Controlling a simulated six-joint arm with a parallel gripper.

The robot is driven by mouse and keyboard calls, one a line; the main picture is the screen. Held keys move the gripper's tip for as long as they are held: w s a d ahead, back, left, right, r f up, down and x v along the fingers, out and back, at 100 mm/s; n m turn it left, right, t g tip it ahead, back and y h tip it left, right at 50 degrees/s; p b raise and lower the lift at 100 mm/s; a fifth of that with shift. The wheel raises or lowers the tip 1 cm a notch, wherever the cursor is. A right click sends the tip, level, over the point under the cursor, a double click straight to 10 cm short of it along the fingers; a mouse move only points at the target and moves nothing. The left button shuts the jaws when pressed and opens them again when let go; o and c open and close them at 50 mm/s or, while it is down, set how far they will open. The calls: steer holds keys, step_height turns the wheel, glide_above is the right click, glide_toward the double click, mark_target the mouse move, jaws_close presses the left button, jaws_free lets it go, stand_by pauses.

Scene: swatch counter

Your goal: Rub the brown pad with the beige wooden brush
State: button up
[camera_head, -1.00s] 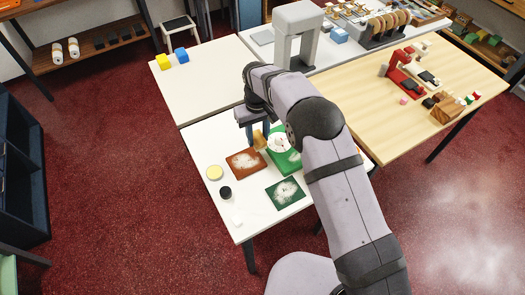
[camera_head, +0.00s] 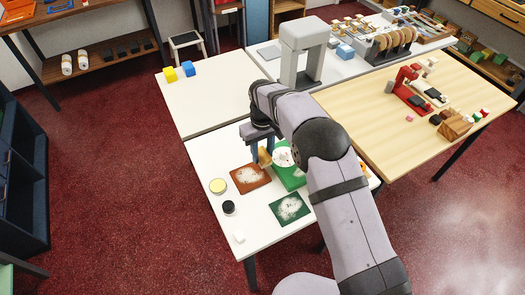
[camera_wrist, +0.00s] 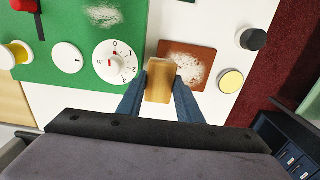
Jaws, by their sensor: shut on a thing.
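The brown pad (camera_head: 241,189) lies flat on the white counter with a whitish powdery patch over its middle. It also shows in the wrist view (camera_wrist: 208,55), where the patch lies between the brush and the pad's bare right side. My gripper (camera_wrist: 160,88) is shut on the beige wooden brush (camera_wrist: 159,80), with a dark blue finger on each side. In the head view the brush (camera_head: 264,158) stands at the pad's upper right corner. In the wrist view it overlaps the pad's left edge. Its underside is hidden, so I cannot tell whether it touches.
A green board (camera_wrist: 65,65) with a white dial (camera_wrist: 115,62) lies beside the brush. A dark green pad (camera_head: 274,207) with a white patch lies nearer the front.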

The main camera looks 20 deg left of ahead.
mark_target(263, 171)
step_height(263, 171, down, 4)
steer(key=shift+f+b, duration=0.1)
steer(key=shift+b, duration=1.1)
steer(key=shift+s+a+f, duration=0.3)
steer(key=shift+a+f, duration=0.05)
steer(key=shift+f, duration=0.1)
steer(key=shift+c, duration=0.4)
steer(key=shift+s+a, duration=3.15)
steer(key=shift+s, duration=0.1)
steer(key=shift+w+d+f, duration=0.1)
steer(key=shift+w+d, duration=3.4)
steer(key=shift+d, duration=0.2)
steer(key=shift+s+a, duration=0.2)
steer(key=shift+s, duration=0.3)
steer(key=shift+s+a, duration=0.2)
steer(key=shift+s, duration=0.25)
steer(key=shift+s+a, duration=2.9)
steer(key=shift+a, duration=0.05)
steer(key=shift+w+d, duration=3.4)
steer(key=shift+w, duration=0.05)
steer(key=shift+w+d+r, duration=0.15)
steer(key=shift+r, duration=0.05)
steer(key=shift+r+p, duration=2.55)
steer(key=shift+r, duration=1.4)
